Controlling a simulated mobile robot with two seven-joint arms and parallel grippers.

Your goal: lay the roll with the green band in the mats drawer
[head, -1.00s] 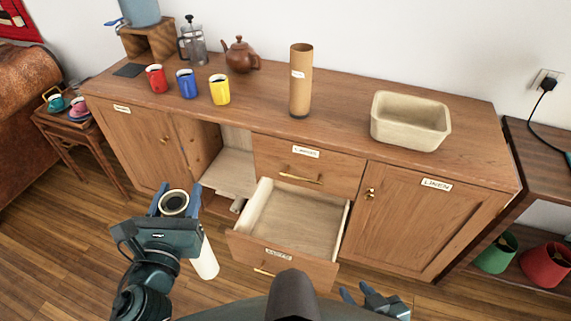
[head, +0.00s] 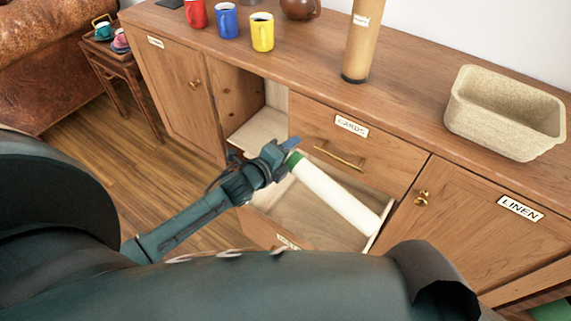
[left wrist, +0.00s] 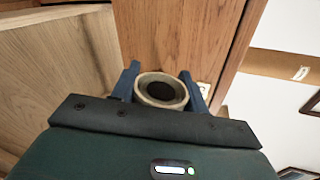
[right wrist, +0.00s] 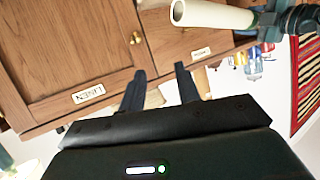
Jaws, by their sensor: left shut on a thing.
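The white roll with the green band (head: 335,195) is in my left gripper (head: 289,150), which is shut around its banded end. It slants down to the right over the open lower drawer (head: 266,228); whether it touches the drawer floor I cannot tell. The drawer's label is mostly hidden behind my own body. The left wrist view shows the roll's round open end (left wrist: 161,90) between the fingers. The right wrist view shows its other end (right wrist: 205,14). My right gripper (right wrist: 160,82) is open and empty, its fingers apart.
The CARDS drawer (head: 335,150) above is closed. The LINEN door (head: 470,215) is shut, and an open compartment (head: 262,130) lies to the left. On top stand mugs (head: 228,20), a brown tube (head: 360,42) and a beige bin (head: 505,112).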

